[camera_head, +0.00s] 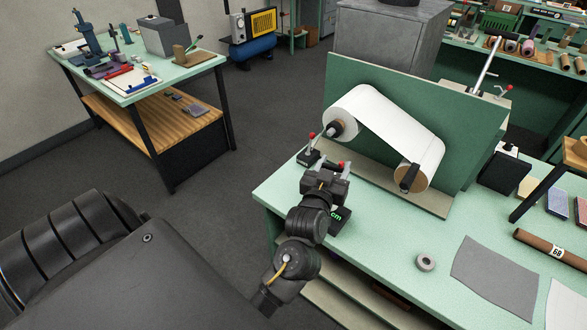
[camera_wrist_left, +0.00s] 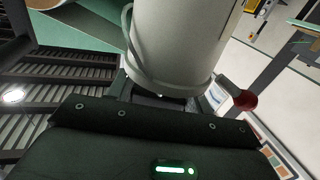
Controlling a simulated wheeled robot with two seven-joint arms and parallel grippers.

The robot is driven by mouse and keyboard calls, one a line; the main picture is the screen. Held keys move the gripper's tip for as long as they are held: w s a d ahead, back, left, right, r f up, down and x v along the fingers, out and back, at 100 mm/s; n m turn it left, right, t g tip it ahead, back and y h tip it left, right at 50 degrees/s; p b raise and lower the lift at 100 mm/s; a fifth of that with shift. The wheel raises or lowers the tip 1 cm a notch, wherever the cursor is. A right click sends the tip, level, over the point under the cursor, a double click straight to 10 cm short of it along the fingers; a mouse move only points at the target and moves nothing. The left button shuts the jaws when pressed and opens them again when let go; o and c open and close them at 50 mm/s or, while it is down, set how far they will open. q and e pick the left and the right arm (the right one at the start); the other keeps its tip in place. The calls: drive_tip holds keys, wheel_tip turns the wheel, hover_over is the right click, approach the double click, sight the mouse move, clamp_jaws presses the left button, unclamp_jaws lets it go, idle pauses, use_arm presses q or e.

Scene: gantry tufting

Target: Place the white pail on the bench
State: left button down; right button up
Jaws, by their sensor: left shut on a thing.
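A white, round-sided body that looks like the white pail (camera_wrist_left: 185,45) fills the top middle of the left wrist view. A pale strap-like band curves along its left side. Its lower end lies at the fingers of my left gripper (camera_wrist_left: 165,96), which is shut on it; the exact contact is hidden. In the head view my left gripper (camera_head: 325,172) is at the near left corner of the green bench (camera_head: 400,238), in front of a white roll. I cannot pick out the pail there. My right gripper is not in view.
The white roll (camera_head: 365,108) stands against a green panel (camera_head: 460,135) on the bench. Red-knobbed levers (camera_head: 312,136) are close to my left gripper. A grey ring (camera_head: 426,262), grey sheet (camera_head: 495,278) and brown tube (camera_head: 548,250) lie to the right.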

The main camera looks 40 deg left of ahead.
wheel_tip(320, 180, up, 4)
drive_tip(key=p, duration=0.2)
use_arm(q)
drive_tip(key=w+a+f+y+b, duration=0.1)
drive_tip(key=w+a+f+b, duration=0.2)
drive_tip(key=a, duration=0.4)
drive_tip(key=w+a+f+n+g+y+b, duration=0.1)
drive_tip(key=w+a+f+b, duration=0.2)
drive_tip(key=a, duration=0.5)
drive_tip(key=shift+w+a+f+y, duration=0.15)
drive_tip(key=shift+a+f+y, duration=0.15)
drive_tip(key=shift+y, duration=0.1)
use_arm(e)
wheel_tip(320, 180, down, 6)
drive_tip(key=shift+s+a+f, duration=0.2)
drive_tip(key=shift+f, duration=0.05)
use_arm(q)
drive_tip(key=f+b, duration=0.2)
drive_tip(key=b, duration=0.1)
drive_tip(key=f+b, duration=0.2)
drive_tip(key=shift+w+a, duration=0.1)
drive_tip(key=shift+a, duration=0.2)
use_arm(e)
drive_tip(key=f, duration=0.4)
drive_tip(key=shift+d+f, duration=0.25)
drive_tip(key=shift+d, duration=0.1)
